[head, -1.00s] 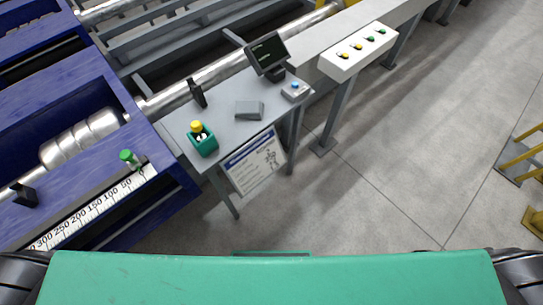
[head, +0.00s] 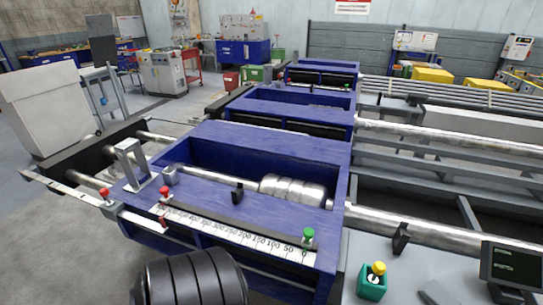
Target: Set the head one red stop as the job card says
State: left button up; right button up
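The nearest blue machine head (head: 225,215) carries a white scale (head: 240,238) along its front edge, with 0 at the right end and numbers rising to the left. A red-knobbed stop (head: 164,191) stands near the scale's left end. Another red knob (head: 104,193) stands further left, on the end of a rail. A green-knobbed stop (head: 308,235) stands by the 0 end. The card's fine print is not readable here, as no job card shows in this view. Neither gripper is in view; only a black ribbed part of my own arm shows at the bottom.
More blue heads (head: 295,108) stand behind. Open floor (head: 50,235) lies at the left.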

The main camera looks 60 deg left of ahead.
aim_at(167, 198)
jog(key=u, duration=2.4)
